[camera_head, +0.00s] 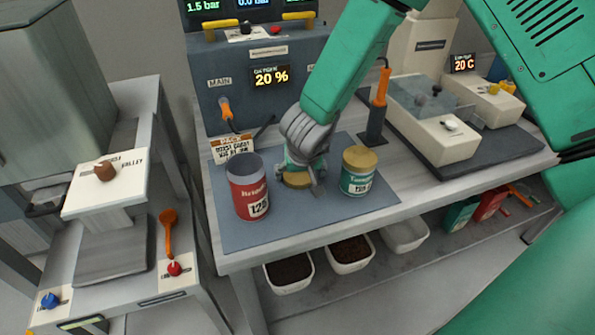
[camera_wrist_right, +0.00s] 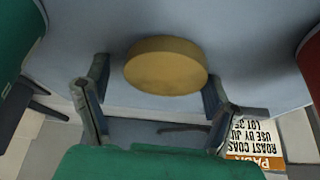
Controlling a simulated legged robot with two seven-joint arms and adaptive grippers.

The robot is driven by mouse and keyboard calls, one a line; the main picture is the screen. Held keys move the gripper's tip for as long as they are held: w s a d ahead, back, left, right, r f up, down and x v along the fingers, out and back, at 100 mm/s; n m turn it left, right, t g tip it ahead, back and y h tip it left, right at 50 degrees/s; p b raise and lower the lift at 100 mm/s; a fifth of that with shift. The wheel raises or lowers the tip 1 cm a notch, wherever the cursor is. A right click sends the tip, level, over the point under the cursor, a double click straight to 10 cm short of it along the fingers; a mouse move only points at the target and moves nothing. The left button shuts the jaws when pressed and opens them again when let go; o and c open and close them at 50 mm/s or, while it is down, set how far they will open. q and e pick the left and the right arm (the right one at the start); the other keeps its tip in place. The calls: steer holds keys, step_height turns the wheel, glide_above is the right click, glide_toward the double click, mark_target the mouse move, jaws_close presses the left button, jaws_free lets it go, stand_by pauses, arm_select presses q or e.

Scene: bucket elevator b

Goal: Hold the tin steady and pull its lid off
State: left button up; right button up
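The red tin (camera_head: 249,190) stands upright and open-topped on the blue mat, without a lid. The green tin (camera_head: 357,174) stands to its right with a gold lid (camera_head: 361,157) on top. A loose gold lid (camera_head: 296,180) lies on the mat between the tins. My right gripper (camera_head: 300,172) points down over this loose lid. In the wrist view the lid (camera_wrist_right: 166,66) sits between the two spread fingers, with a gap on the left; the right fingertip is close to its edge, and contact is unclear. My left gripper is not in view.
A printed card (camera_head: 233,148) stands behind the red tin. The grey machine (camera_head: 250,90) is behind the mat (camera_head: 290,228). An orange-handled tool (camera_head: 380,90) stands at the back right. Bins (camera_head: 350,254) sit on the shelf below. The mat's front strip is clear.

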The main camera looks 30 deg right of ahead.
steer(key=shift+w+a, duration=0.1)
steer(key=shift+a, duration=0.4)
steer(key=shift+r, duration=0.55)
arm_select(q)
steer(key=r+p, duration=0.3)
steer(key=p, duration=0.1)
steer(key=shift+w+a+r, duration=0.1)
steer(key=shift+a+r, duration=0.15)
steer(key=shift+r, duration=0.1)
arm_select(e)
steer(key=v, duration=1.2)
steer(key=shift+d, duration=0.1)
